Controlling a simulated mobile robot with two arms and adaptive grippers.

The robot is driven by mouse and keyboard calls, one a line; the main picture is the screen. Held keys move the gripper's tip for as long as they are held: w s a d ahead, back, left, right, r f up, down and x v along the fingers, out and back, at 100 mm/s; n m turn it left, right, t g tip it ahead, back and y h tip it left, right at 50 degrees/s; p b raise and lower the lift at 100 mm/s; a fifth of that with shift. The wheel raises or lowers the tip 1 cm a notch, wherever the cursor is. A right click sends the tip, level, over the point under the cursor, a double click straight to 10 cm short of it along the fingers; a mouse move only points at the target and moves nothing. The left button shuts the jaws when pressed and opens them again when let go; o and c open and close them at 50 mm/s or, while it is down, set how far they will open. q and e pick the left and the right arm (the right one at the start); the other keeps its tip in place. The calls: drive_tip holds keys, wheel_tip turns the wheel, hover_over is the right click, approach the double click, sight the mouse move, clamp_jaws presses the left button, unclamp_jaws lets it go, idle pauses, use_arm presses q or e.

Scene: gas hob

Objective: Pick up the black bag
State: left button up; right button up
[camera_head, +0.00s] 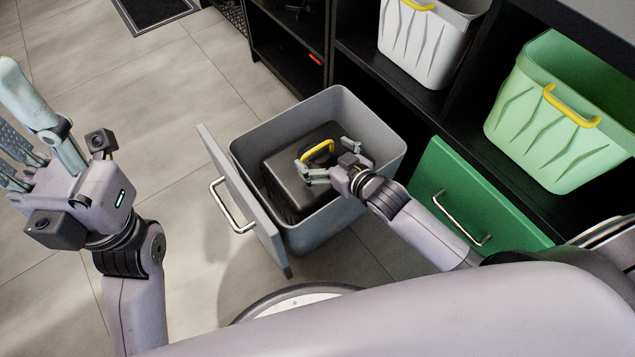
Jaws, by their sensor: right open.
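The black bag (285,182) is a dark box-like shape with a yellow handle (318,151) on top. It sits inside a pulled-out grey drawer (243,142). My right gripper (328,161) is open over the bag, with its fingers at the right end of the yellow handle. I cannot tell whether the fingers touch the handle or the bag. The hand hides part of the bag's right side. My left gripper (22,130) is raised at the left edge, far from the bag, with its fingers spread and empty.
The drawer's front panel with a metal handle (231,206) stands out over the tiled floor. A closed green drawer (455,205) is at the right. A white bin (425,45) and a green bin (540,120) with yellow handles sit on the shelf above. The floor at left is clear.

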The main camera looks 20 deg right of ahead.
drive_tip(key=shift+w+a+f, duration=0.2)
drive_tip(key=shift+w, duration=0.25)
drive_tip(key=shift+c, duration=0.4)
drive_tip(key=c, duration=1.7)
drive_tip(key=shift+r, duration=0.2)
drive_tip(key=shift+c, duration=0.3)
